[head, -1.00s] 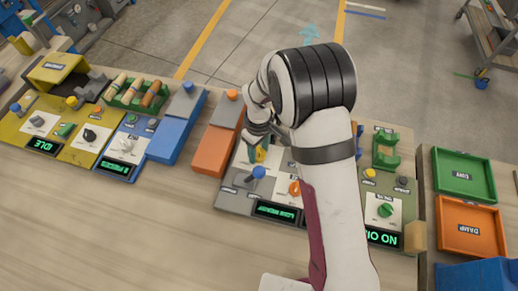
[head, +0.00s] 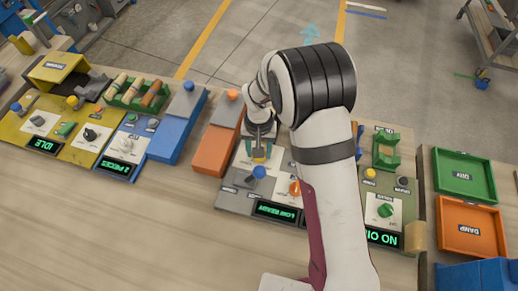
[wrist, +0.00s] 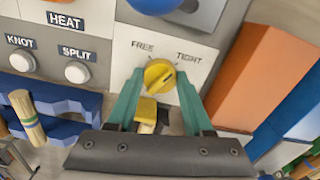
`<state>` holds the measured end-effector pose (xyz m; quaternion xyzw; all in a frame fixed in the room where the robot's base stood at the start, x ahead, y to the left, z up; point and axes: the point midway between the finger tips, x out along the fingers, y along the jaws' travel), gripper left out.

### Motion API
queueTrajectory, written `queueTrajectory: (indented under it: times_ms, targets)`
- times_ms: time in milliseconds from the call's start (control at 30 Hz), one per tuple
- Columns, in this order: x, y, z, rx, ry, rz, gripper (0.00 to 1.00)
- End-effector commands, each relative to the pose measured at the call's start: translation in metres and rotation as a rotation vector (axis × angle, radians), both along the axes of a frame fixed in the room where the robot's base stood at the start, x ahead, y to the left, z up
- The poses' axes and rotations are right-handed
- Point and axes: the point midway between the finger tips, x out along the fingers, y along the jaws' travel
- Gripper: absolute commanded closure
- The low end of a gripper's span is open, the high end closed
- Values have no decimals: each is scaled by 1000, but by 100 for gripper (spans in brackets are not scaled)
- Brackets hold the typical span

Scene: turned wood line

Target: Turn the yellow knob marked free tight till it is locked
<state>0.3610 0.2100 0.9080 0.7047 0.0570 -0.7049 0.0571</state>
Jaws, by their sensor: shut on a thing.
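The yellow knob (wrist: 160,76) sits on a white panel below the labels FREE and TIGHT. A short dark mark on its face slants up and to the right, toward the TIGHT side; I cannot tell whether it is fully at the end. My gripper (wrist: 158,88) has its two teal fingers on either side of the knob, shut on it. In the head view my gripper (head: 259,152) reaches down to the panel from behind, and a little yellow shows between its fingers.
A blue ball-topped lever (head: 259,172) stands close in front of the knob. An orange block (head: 214,152) lies to the left and an orange knob (head: 295,188) to the right. White KNOT and SPLIT buttons (wrist: 77,72) sit beside the panel in the wrist view.

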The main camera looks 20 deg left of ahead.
Motion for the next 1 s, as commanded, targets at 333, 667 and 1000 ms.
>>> queueTrajectory:
  times_ms: [333,667,1000]
  targets:
    - [1,0,1,1,-2,-206,100]
    - [1,1,1,1,-2,-283,100]
    - [1,0,1,1,-2,-291,100]
